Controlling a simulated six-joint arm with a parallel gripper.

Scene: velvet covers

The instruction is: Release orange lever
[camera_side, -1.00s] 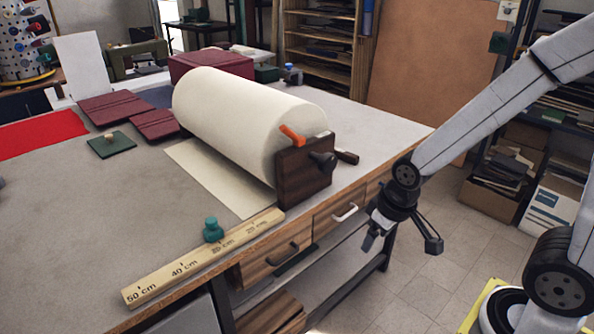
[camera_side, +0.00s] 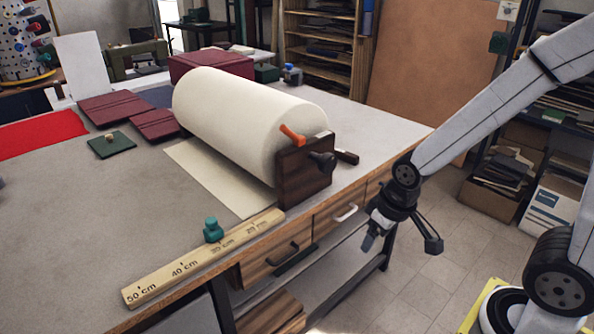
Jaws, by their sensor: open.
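The orange lever (camera_side: 292,135) sits on top of the dark wooden end block (camera_side: 305,172) of a large cream roll (camera_side: 235,120). It slants up to the left, against the roll's near end. A black knob (camera_side: 322,161) and a dark-handled crank (camera_side: 346,157) are on the block just right of the lever. My gripper (camera_side: 402,243) is open and empty. It hangs in front of the table's right edge, to the right of and lower than the lever, clear of the block.
A wooden ruler (camera_side: 165,285) with a green knob (camera_side: 213,230) lies along the table's front edge. Drawers with handles (camera_side: 345,212) are under the tabletop (camera_side: 110,215). Dark red covers (camera_side: 110,107) lie behind. The tabletop right of the roll is clear.

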